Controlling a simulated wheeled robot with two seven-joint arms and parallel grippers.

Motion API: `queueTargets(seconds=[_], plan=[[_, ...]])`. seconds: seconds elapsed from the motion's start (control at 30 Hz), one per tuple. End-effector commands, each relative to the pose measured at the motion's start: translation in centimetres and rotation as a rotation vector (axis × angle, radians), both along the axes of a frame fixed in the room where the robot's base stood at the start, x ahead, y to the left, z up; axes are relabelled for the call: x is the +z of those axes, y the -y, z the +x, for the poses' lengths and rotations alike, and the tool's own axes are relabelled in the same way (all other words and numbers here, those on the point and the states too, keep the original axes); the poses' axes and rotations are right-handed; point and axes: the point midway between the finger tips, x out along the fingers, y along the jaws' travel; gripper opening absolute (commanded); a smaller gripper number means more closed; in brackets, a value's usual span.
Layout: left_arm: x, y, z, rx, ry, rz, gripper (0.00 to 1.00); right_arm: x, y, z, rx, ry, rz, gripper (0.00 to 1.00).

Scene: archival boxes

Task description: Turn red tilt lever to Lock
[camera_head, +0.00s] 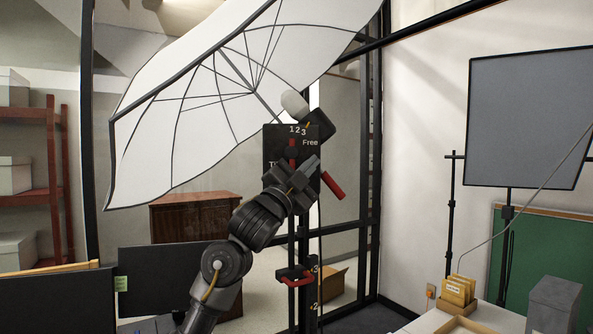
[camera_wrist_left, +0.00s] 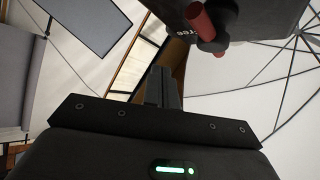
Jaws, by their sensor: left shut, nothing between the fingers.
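A black panel (camera_head: 278,140) on the stand carries "123", "Free" and a partly covered label starting with "T". A red lever (camera_head: 333,186) slants down to the right beside the panel's lower right edge. A smaller red part (camera_head: 292,147) shows upright on the panel face. My left gripper (camera_head: 309,165) is shut and empty in front of the panel, covering its lower part and the lever's inner end. In the left wrist view, the shut fingers (camera_wrist_left: 162,86) are below and left of a red handle (camera_wrist_left: 202,24), apart from it in the picture. My right gripper is out of view.
A large white umbrella (camera_head: 190,110) spreads behind and left of the panel. A second red handle (camera_head: 296,281) sits lower on the stand. A grey screen (camera_head: 525,115) and a table (camera_head: 490,318) with card boxes (camera_head: 458,290) are at right.

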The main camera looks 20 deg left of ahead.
Motion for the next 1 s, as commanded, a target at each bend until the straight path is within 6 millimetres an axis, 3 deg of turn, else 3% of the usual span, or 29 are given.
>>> queueTargets(seconds=[0.03, 0.1, 0.4, 0.6, 1.0], plan=[[-0.9, -1.4, -1.2, 0.011, 0.008, -0.001, 0.0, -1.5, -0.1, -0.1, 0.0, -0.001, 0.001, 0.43], [-1.1, -2.3, -2.5, 0.012, 0.007, 0.0, 0.0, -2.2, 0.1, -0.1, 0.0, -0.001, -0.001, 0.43], [-1.7, -5.1, -6.8, 0.013, 0.005, 0.0, 0.0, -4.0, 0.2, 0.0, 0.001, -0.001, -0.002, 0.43], [-1.7, -5.6, -7.8, 0.012, 0.003, 0.0, 0.0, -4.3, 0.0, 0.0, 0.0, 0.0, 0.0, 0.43], [-1.7, -5.6, -7.8, 0.011, 0.003, -0.001, 0.0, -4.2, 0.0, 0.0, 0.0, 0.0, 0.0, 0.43]])
